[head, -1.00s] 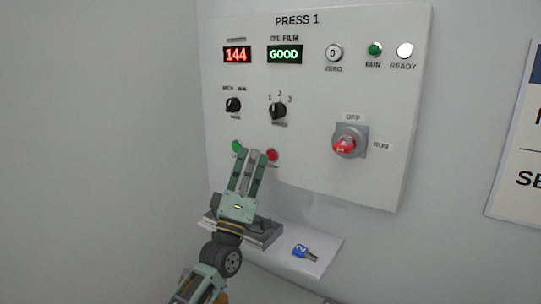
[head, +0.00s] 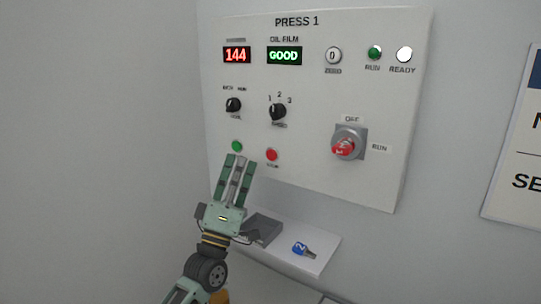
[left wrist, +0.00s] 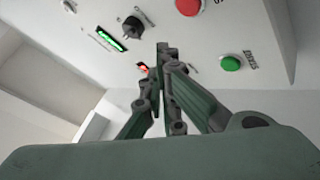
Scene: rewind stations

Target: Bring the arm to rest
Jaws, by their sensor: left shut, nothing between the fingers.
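My left gripper (head: 237,163) is in front of the lower left of the PRESS 1 panel (head: 310,180), pointing up, with its fingertips just below the green button (head: 237,146). Its fingers are shut with nothing between them. In the left wrist view the gripper (left wrist: 162,50) also shows shut, and a green button (left wrist: 230,63) and a red button (left wrist: 189,7) are on the panel beyond it. In the head view the red button (head: 271,154) is clear of the fingers. My right gripper is in neither view.
A small shelf (head: 318,266) under the panel holds a dark tray (head: 264,229) and a blue-tagged key (head: 303,249). The panel has a red rotary switch (head: 345,146), two black knobs and lit displays reading 144 and GOOD. A sign (head: 515,150) hangs at right.

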